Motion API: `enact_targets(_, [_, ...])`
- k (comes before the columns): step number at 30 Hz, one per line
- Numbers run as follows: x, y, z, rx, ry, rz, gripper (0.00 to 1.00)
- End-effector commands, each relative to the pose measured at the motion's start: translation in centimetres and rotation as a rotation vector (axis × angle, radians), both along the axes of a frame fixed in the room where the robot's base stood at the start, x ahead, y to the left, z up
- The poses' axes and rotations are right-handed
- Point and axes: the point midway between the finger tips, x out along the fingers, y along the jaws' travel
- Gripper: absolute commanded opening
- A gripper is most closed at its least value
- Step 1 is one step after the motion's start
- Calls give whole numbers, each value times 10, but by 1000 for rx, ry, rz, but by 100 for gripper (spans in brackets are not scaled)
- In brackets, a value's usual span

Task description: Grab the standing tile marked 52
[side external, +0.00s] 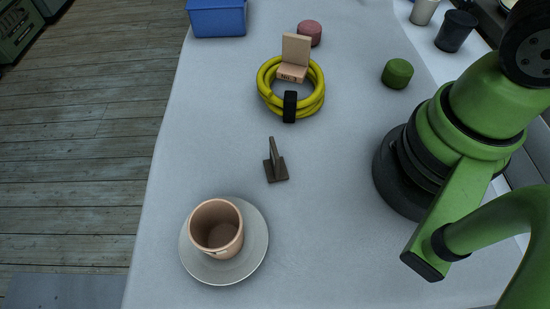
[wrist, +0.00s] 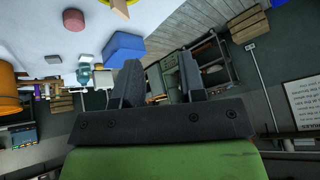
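In the side external view a flat tan tile (side external: 296,48) stands upright in a tan block (side external: 292,75) with small dark marking that I cannot read surely. This block sits at the yellow coil. A dark brown stand (side external: 276,171) on the bare table holds a thin upright piece (side external: 273,149), seen nearly edge-on. I cannot read 52 on either. My gripper (wrist: 159,62) shows in the wrist view, its two dark fingers apart with nothing between them. It is outside the side external view, and neither standing piece is clearly visible in the wrist view.
The yellow coil (side external: 267,92) has a black band. A tan cup (side external: 216,228) stands on a grey saucer (side external: 256,253) at the front. A blue bin (side external: 217,18), a reddish cylinder (side external: 310,32) and a green cylinder (side external: 397,73) stand farther back. Bare table surrounds the dark stand.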

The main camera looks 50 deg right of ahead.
Motion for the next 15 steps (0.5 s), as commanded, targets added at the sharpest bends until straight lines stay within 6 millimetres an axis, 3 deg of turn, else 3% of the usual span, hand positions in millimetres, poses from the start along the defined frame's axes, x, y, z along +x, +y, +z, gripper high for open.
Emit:
enact_targets(7, [39,49,-52,-387,59,899,37])
enact_targets(15, [45,109,-133,-650,31,1900,37])
